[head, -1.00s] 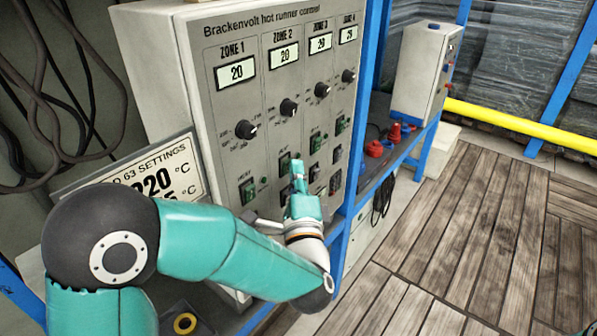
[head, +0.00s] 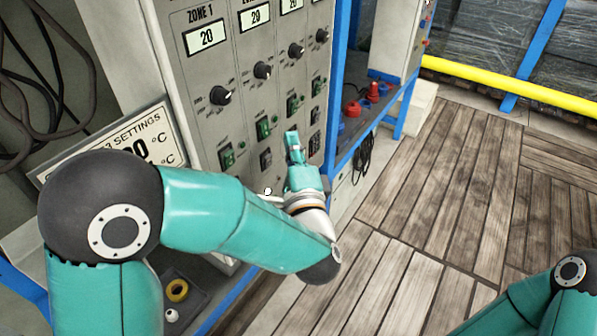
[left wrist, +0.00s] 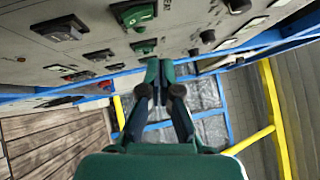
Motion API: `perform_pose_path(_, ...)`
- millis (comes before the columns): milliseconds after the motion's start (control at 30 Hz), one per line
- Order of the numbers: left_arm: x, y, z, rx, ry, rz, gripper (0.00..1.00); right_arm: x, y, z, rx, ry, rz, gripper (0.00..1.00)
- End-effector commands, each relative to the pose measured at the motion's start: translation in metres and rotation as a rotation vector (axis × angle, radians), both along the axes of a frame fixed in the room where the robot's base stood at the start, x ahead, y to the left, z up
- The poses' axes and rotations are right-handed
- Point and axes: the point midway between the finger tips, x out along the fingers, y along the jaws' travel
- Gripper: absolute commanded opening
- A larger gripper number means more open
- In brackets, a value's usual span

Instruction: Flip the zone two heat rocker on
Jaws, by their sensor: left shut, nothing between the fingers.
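The hot runner control panel (head: 205,85) fills the upper middle of the head view. Zone 2's green heat rocker (head: 264,128) sits below its knob, with a dark switch under it. Which way the rocker is tipped is too small to tell. My left gripper (head: 292,142) is shut and empty, just right of that rocker in the picture and seemingly off the panel face. In the left wrist view the closed fingertips (left wrist: 160,70) are below a green rocker (left wrist: 143,46); I cannot tell which zone it is. My right gripper is out of view; only part of my right arm shows.
Zone 1's green rocker (head: 228,155) and zone 3's (head: 294,104) are close by, with knobs above. A settings sign (head: 120,145) leans at the left. A blue shelf with red parts (head: 352,108) is right of the panel. The plank floor (head: 440,190) is clear.

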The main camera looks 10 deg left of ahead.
Motion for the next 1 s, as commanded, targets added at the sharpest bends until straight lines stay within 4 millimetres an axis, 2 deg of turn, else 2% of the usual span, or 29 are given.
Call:
perform_pose_path(33,-0.013,-0.006,0.0,0.0,-0.003,-0.005,0.0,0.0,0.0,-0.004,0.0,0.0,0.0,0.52)
perform_pose_path(200,-0.046,-0.021,0.0,0.0,-0.003,-0.005,0.0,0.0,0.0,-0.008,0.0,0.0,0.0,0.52)
perform_pose_path(400,-0.073,-0.033,0.0,-0.001,-0.002,-0.003,0.0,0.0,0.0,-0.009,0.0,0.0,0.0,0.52)
perform_pose_path(600,-0.083,-0.036,0.0,0.0,-0.003,0.001,0.0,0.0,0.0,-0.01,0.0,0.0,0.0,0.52)
perform_pose_path(1000,-0.083,-0.036,0.0,-0.001,-0.002,0.002,0.0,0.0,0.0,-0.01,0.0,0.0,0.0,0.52)
